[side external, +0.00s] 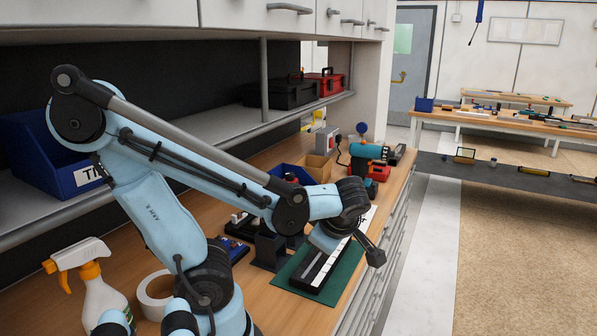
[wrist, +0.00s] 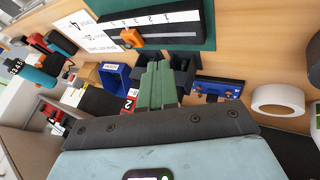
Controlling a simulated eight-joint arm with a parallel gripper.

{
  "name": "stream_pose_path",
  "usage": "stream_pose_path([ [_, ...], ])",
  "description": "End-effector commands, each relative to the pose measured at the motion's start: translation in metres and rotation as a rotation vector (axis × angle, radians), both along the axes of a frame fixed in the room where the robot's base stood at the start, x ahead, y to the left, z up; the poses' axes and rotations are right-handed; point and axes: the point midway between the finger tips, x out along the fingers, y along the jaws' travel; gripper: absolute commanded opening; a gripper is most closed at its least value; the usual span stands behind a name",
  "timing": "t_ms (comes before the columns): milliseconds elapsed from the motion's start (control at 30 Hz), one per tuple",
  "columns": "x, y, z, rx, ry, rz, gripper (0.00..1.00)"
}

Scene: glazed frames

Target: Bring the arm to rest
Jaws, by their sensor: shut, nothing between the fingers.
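My arm is bent over the wooden workbench. My gripper (side external: 374,257) hangs in the air near the bench's front edge, to the right of the green mat (side external: 338,285) in the side view. In the wrist view my gripper's green fingers (wrist: 158,82) lie together, shut and empty. Beyond the fingertips is a black numbered rail (wrist: 165,28) with an orange piece (wrist: 130,38) on it. The rail lies on the green mat and also shows in the side view (side external: 315,272), partly hidden by my arm.
A dark holder (side external: 268,248) stands beside the mat. A white tape roll (side external: 155,292) and a spray bottle (side external: 98,285) are at the near left. A blue bin (wrist: 115,77), a cardboard box (side external: 319,168) and a teal power tool (side external: 368,152) stand farther back. A shelf (side external: 220,130) runs behind my arm.

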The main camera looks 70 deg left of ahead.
Motion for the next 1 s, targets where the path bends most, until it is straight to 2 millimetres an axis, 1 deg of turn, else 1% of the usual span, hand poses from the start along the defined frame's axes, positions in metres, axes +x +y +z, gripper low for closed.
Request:
stream_pose_path([
  [67,0.001,-0.003,0.000,-0.013,0.020,-0.051,0.00],
  [167,0.006,-0.010,-0.002,-0.040,0.074,-0.190,0.00],
  [367,0.019,-0.032,-0.005,-0.087,0.201,-0.625,0.00],
  [533,0.031,-0.053,-0.004,-0.071,0.276,-1.010,0.00],
  [667,0.039,-0.068,0.000,-0.017,0.313,-1.298,0.00],
  [800,0.047,-0.085,0.007,0.085,0.339,-1.589,0.00],
  [900,0.053,-0.095,0.013,0.176,0.352,-1.768,0.00],
  [1000,0.057,-0.103,0.018,0.266,0.361,-1.903,0.00],
])
